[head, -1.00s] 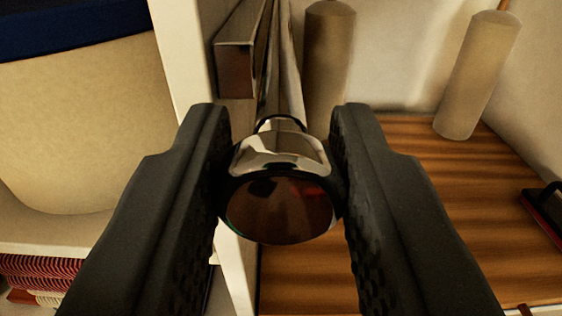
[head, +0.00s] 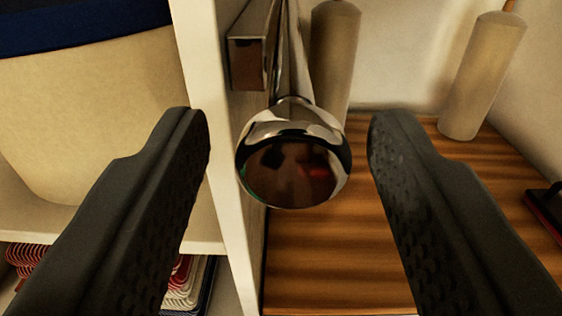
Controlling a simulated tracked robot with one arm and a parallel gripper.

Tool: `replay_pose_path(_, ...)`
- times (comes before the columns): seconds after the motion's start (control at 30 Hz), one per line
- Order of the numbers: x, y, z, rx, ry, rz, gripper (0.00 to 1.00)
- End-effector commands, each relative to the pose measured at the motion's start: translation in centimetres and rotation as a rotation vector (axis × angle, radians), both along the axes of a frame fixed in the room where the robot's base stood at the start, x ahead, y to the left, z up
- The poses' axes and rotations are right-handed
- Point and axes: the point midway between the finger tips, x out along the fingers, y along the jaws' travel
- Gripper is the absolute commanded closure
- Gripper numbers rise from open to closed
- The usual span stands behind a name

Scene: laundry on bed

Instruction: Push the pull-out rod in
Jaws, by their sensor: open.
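The pull-out rod's shiny chrome end knob (head: 293,165) faces me in the middle of the head view. Behind it the thin rod (head: 289,60) runs back beside a rectangular metal rail (head: 253,55) fixed to the white panel. My gripper (head: 288,135) is open, with one black finger on each side of the knob. There is a gap between the knob and each finger, so neither appears to touch it. Most of the rod is hidden behind the knob.
A white upright panel (head: 215,140) stands close to the left finger. Left of it are a cream basket (head: 90,110) and striped folded items (head: 185,285) on shelves. Two beige cylinders (head: 333,60) (head: 482,75) stand on a wooden surface (head: 330,270) at right. A dark red object lies at the right edge.

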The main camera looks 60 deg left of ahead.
Motion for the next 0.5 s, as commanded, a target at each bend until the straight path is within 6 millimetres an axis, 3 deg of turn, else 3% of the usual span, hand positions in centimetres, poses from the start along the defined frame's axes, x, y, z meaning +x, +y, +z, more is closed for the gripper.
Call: replay_pose_path(0.5, -5.1, -8.9, 0.1, 0.002, -0.003, -0.002, 0.53)
